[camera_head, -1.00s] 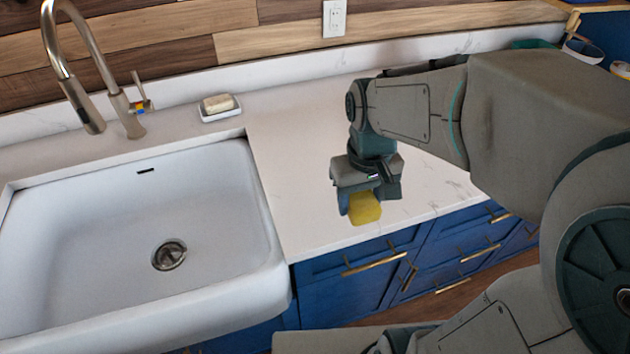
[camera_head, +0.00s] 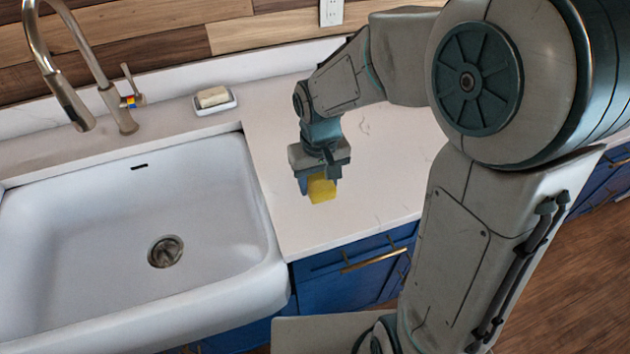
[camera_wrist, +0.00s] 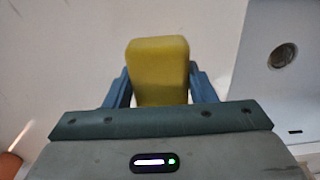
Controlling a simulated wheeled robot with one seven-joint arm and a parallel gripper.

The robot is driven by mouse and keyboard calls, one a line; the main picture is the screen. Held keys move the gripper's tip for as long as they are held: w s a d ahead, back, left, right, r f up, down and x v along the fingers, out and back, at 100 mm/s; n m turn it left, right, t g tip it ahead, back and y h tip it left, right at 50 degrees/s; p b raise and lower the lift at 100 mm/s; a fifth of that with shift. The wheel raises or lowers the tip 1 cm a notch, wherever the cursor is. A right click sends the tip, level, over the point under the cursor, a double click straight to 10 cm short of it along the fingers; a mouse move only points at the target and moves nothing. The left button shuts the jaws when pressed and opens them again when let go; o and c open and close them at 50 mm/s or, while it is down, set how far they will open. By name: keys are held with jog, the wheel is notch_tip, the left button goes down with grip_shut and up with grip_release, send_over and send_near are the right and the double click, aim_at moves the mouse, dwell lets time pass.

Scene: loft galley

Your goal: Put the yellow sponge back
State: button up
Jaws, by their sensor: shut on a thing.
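The yellow sponge (camera_head: 321,188) is a small block held between the fingers of my gripper (camera_head: 318,184), over the white counter just right of the sink. In the wrist view the sponge (camera_wrist: 158,70) stands out between the two blue fingers of my gripper (camera_wrist: 160,85), which are shut on its sides. The gap between the sponge and the counter is hard to judge. A small white dish (camera_head: 215,106) at the back of the counter, near the tap, bears a cream-coloured bar (camera_head: 213,96).
The white sink (camera_head: 110,220) with its drain fills the left; its side shows in the wrist view (camera_wrist: 255,95). A curved metal tap (camera_head: 112,95) rises behind it. The counter (camera_head: 270,130) between dish and gripper is clear. Blue drawers (camera_head: 350,275) lie below the front edge.

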jog(key=shift+w+a+f, duration=0.3)
jog(key=shift+w+f, duration=0.05)
notch_tip(320, 180, down, 4)
jog(key=shift+r, duration=0.1)
